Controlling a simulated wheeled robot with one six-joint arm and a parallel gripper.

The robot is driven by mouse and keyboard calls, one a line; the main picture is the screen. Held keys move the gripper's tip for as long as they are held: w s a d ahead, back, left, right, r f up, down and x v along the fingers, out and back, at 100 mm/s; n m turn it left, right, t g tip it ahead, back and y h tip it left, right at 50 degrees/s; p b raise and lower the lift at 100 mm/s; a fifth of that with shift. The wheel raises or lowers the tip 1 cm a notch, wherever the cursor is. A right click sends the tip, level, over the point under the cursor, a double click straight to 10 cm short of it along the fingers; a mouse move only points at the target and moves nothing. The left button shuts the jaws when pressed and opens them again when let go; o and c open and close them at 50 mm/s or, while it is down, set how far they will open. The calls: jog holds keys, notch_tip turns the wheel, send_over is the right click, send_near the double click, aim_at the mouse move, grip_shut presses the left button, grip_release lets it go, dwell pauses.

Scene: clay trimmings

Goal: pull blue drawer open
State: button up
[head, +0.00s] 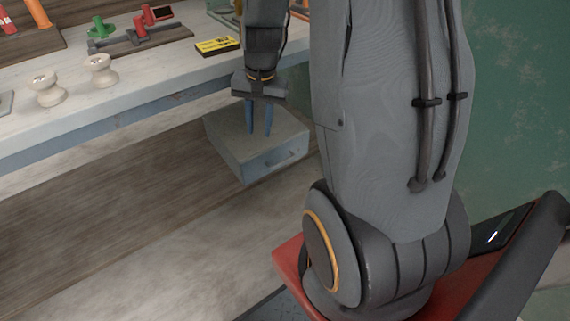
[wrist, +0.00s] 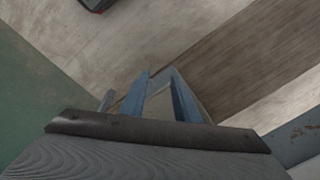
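The blue drawer (head: 268,163) is a blue-grey front with a small handle (head: 292,156), on a grey box-shaped unit (head: 228,130) hanging under the workbench. The front looks flush with the unit, so it appears shut. My gripper (head: 258,134) points down with two blue fingers, in front of or over the unit's top in the head view. The fingers stand apart with a gap and nothing seen between them. In the wrist view my gripper (wrist: 160,76) also shows spread fingers. I cannot tell from these views whether they touch the unit. The handle is clear of the fingers.
The workbench (head: 150,95) above holds two pale spools (head: 46,89), a yellow label block (head: 217,46) and a rack with green and red pieces (head: 135,36). Its edge is close to my gripper. The floor before the drawer is clear. A green wall (head: 520,100) stands at right.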

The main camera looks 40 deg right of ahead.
jog(key=w+d+f+m+b, duration=0.5)
jog(key=d+f, duration=0.3)
jog(key=f, duration=0.3)
jog(key=m+t+b, duration=0.1)
jog(key=m+b, duration=0.3)
jog(key=b, duration=0.4)
send_near(288, 159)
jog(key=shift+w+a+f+b, duration=0.1)
jog(key=shift+w+f+b, duration=0.25)
jog(key=shift+f, duration=0.8)
jog(key=shift+w+a+f+b, duration=0.1)
jog(key=shift+w+f+b, duration=0.25)
jog(key=shift+f, duration=0.85)
jog(key=shift+w+a+f+b, duration=0.15)
jog(key=shift+f+b, duration=0.3)
jog(key=shift+f, duration=0.7)
jog(key=shift+d, duration=0.1)
jog(key=shift+c, duration=0.3)
grip_shut()
